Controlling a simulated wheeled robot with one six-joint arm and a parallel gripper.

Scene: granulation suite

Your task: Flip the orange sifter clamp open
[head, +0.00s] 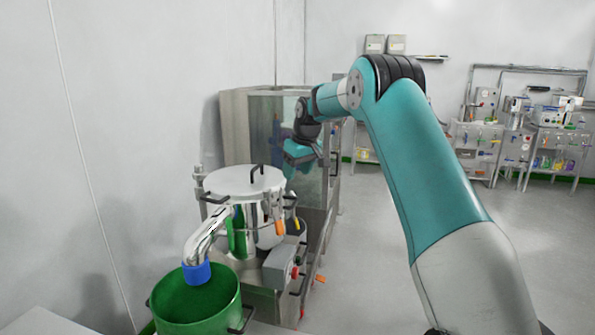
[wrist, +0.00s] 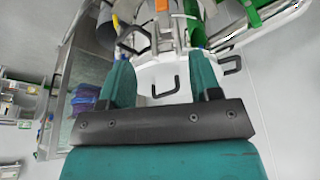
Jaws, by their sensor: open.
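The steel sifter (head: 237,215) stands left of centre in the head view, with a round lid (head: 232,182) and black handles on it. The orange clamp (head: 279,228) hangs on its right side, below the lid rim. In the wrist view an orange piece (wrist: 162,5), seemingly the clamp, is cut by the top edge. My gripper (head: 299,157) is behind and above the sifter, apart from it. In the wrist view its two teal fingers (wrist: 163,78) are spread with nothing held between them. The pale lid and a black handle (wrist: 165,80) show beyond them.
A curved steel outlet (head: 205,235) with a blue collar (head: 196,273) points down into a green bin (head: 195,305). A control box (head: 280,264) sits below the clamp. A glass-sided cabinet (head: 262,125) stands behind the sifter. Floor to the right is free.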

